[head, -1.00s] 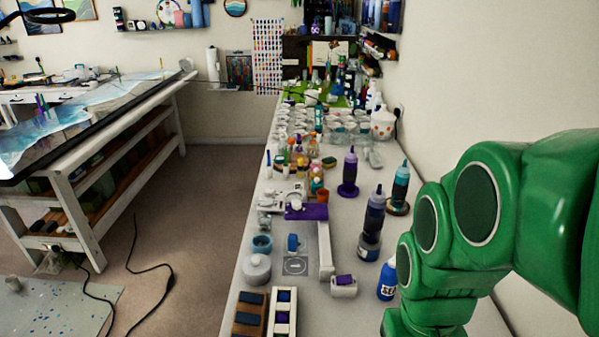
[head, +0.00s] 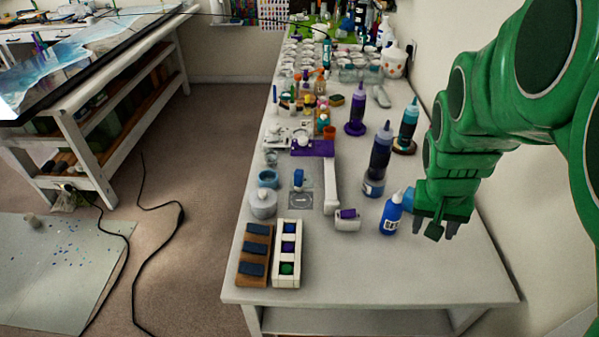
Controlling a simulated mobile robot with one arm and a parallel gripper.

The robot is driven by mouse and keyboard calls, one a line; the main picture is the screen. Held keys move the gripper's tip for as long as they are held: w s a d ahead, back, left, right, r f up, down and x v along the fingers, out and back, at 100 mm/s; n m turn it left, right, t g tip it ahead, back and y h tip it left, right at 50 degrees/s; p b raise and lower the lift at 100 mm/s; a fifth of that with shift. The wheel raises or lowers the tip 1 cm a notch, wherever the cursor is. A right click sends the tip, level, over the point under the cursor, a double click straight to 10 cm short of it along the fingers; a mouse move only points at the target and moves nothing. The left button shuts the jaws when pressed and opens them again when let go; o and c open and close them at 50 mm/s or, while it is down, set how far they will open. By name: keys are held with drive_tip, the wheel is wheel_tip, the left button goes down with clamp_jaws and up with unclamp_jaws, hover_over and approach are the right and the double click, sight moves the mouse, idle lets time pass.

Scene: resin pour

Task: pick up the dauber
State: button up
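I cannot tell for certain which piece is the dauber. A small blue upright piece (head: 298,180) stands on a grey square plate (head: 300,202) near the table's middle. A white tray (head: 277,278) at the near left holds round purple, blue and green pads. A brown wooden block (head: 243,281) with dark blue pads lies beside it. My gripper (head: 437,230) hangs over the table's right side, just right of a blue bottle (head: 391,215) with a white nozzle. It is apart from the tray and the blue piece. Its fingers are small and dark, and their opening is unclear.
A white roller-like piece with a purple top (head: 347,219) lies left of the bottle. Tall dark (head: 378,160), purple (head: 356,112) and teal (head: 407,127) bottles stand behind. A lidded grey jar (head: 262,203) stands at the left edge. The table's near right is clear.

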drive_tip(key=w+d+r+n+t+h, duration=0.2)
drive_tip(key=w+d+r+n+h, duration=0.3)
drive_tip(key=w+d+n+h, duration=0.5)
drive_tip(key=w+a+r+n+t+h, duration=0.1)
drive_tip(key=w+a+r+n+t, duration=0.1)
drive_tip(key=w+r+n+t, duration=0.4)
drive_tip(key=n+t+y, duration=0.6)
drive_tip(key=n+y, duration=0.2)
drive_tip(key=n, duration=1.1)
hover_over(298, 173)
drive_tip(key=d, duration=0.7)
wheel_tip(298, 173, down, 10)
drive_tip(key=s+a+f, duration=0.1)
drive_tip(key=a+f, duration=0.1)
drive_tip(key=f, duration=0.1)
drive_tip(key=s+a+f+n+g+y, duration=0.1)
drive_tip(key=s+a+f, duration=0.1)
drive_tip(key=a+f, duration=0.1)
drive_tip(key=s+a+f+g, duration=0.1)
drive_tip(key=a+f, duration=0.1)
drive_tip(key=f, duration=0.1)
drive_tip(key=shift+s+a+f+n+y, duration=0.3)
drive_tip(key=shift+a+f+n+y, duration=0.05)
drive_tip(key=shift+a+n+y, duration=0.05)
drive_tip(key=shift+x, duration=3.85)
drive_tip(key=shift+a+f, duration=0.1)
drive_tip(key=shift+f, duration=0.05)
clamp_jaws()
